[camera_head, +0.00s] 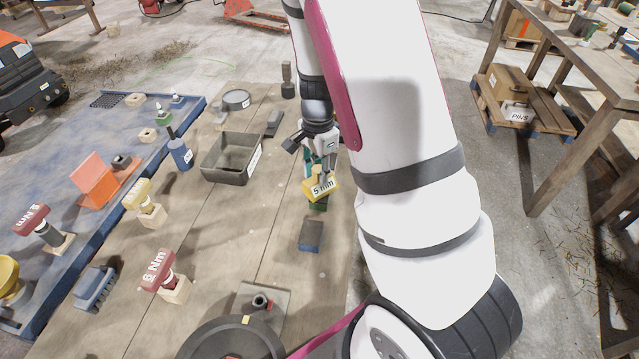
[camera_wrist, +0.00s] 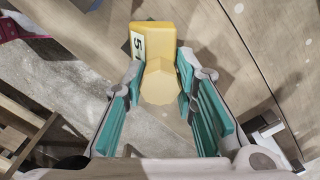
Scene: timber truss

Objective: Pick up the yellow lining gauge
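The yellow lining gauge (camera_head: 322,188) carries a white label reading "5 mm". It is near the right edge of the wooden table in the head view, with a small green piece (camera_head: 318,207) just below it. In the wrist view the gauge (camera_wrist: 155,40) shows its faceted knob toward me and part of its label at left. My gripper (camera_head: 321,168) comes down onto the gauge from above. In the wrist view the teal-padded fingers of my gripper (camera_wrist: 160,82) lie against both sides of the knob and look shut on it. Whether the gauge's underside touches anything is hidden.
A dark open bin (camera_head: 230,158) stands to the left. A wooden bench (camera_head: 575,50) is at right, across open floor.

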